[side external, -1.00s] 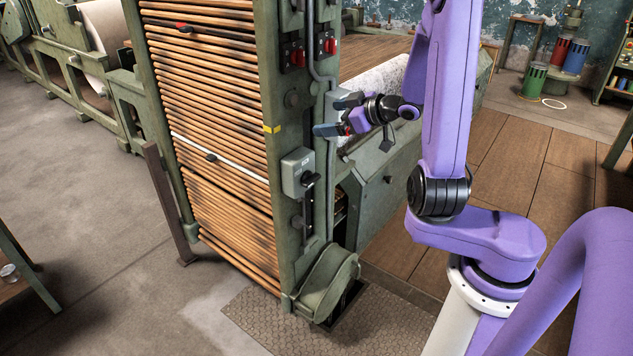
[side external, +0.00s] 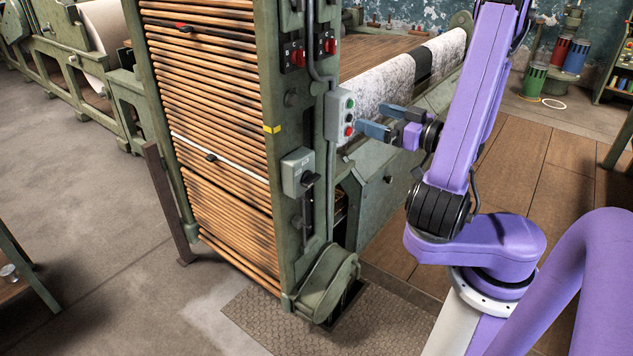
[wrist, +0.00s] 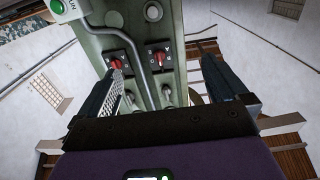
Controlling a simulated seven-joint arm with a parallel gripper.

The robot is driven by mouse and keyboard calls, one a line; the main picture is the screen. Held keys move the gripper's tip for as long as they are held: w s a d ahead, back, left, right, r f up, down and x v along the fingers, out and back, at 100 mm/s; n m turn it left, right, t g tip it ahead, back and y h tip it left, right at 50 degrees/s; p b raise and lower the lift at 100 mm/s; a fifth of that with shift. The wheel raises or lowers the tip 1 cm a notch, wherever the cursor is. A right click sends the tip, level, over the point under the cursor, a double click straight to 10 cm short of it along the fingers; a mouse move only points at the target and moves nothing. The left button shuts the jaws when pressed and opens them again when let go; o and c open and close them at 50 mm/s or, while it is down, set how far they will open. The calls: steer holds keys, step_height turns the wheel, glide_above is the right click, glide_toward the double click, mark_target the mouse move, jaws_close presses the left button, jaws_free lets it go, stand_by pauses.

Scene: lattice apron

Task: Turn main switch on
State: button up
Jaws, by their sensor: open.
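No label that I can read says main switch. A grey switch box (side external: 295,172) with a black handle (side external: 311,181) is on the green machine post. Higher on the post are two red rotary switches, the left one (side external: 298,56) and the right one (side external: 330,44). Both also show in the wrist view, left (wrist: 117,63) and right (wrist: 158,59), beyond my fingers. My gripper (side external: 376,121) is open and empty, right of the push-button box (side external: 340,112) and apart from the post. In the wrist view my gripper (wrist: 160,68) has its fingers wide apart.
The push-button box has green and red buttons; its corner shows in the wrist view (wrist: 66,10). A conduit (side external: 331,185) runs down the post. A rack of wooden slats (side external: 215,110) is left of the post. A speckled white roll (side external: 375,95) lies behind my gripper.

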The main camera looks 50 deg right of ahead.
glide_toward(315, 180)
steer(key=w, duration=0.9)
steer(key=shift+w, duration=0.2)
stand_by(1.1)
steer(key=c, duration=1.1)
